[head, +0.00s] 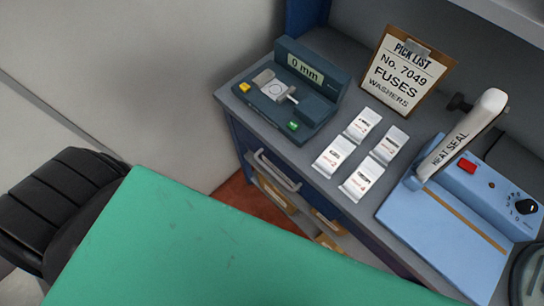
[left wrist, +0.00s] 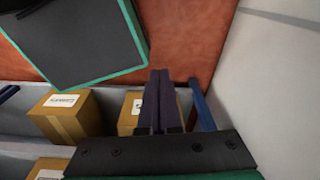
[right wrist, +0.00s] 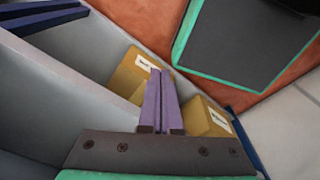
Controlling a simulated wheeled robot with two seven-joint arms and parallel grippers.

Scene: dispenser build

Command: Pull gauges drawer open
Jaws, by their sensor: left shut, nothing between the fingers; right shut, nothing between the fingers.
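A blue drawer front (head: 318,205) sits under the grey counter, with a pale bar handle (head: 276,172) near its left end. The drawer looks closed, and no label on it can be read. Neither gripper shows in the head view. My left gripper (left wrist: 161,75) is shut and empty in the left wrist view, its fingers in front of a low shelf with cardboard boxes. My right gripper (right wrist: 156,75) is shut and empty in the right wrist view, also before boxes. The handle is not visible in either wrist view.
On the counter are a gauge showing 0 mm (head: 306,66), several white packets (head: 362,125), a pick list board (head: 408,75) and a blue heat sealer (head: 430,225). Cardboard boxes (left wrist: 66,115) stand on the shelf below. A pale wall (head: 150,80) is left of the counter.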

